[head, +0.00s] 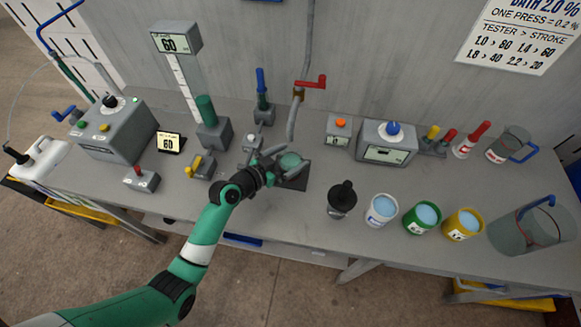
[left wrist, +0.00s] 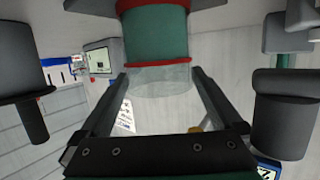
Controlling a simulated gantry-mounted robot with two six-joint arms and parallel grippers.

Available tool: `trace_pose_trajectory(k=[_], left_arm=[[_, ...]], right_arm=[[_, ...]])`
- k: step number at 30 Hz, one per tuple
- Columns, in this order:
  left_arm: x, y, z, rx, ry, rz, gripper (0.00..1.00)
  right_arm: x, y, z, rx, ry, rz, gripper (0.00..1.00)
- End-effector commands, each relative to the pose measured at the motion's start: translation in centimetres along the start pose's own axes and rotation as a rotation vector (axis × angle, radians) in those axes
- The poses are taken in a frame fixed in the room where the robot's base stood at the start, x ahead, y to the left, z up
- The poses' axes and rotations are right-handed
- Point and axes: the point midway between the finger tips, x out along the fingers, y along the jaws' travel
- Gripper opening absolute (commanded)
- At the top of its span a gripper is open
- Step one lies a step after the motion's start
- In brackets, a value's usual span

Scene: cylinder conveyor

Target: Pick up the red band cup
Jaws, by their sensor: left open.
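A clear cup with a red band (left wrist: 160,80) shows in the left wrist view, between and beyond my open fingers. A green cylindrical part adjoins it above the band. In the head view a clear cup with a teal-green top (head: 291,160) stands at the dark square pad (head: 295,182); its band is hidden there. My left gripper (head: 281,168) is open, with its fingers on either side of this cup in the head view; it also shows in the left wrist view (left wrist: 162,85). I cannot tell whether the fingers touch the cup. My right gripper is not in view.
A dark pot (head: 342,200) and white (head: 381,210), green (head: 422,217) and yellow (head: 463,224) cups stand to the right. A red-handled tap pipe (head: 300,90) rises just behind the gripper. A small yellow-levered block (head: 199,167) is at its left.

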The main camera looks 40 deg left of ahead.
Motion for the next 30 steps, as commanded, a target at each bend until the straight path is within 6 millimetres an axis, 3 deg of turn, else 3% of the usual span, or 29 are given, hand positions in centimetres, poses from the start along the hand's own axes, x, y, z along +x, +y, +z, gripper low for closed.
trace_pose_trajectory(k=[5, 13, 27, 30], left_arm=[[2.9, 0.0, 0.1, 0.000, 0.001, 0.001, 1.00], [3.2, 0.0, 0.0, 0.000, 0.001, 0.001, 0.98], [3.2, 0.0, 0.0, 0.000, 0.001, 0.001, 0.14], [3.2, 0.0, 0.0, 0.000, 0.001, 0.001, 0.00]], right_arm=[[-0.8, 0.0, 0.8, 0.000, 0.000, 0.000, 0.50], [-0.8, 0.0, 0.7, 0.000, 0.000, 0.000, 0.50], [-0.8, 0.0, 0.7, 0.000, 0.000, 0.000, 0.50], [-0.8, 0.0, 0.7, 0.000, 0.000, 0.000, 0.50]])
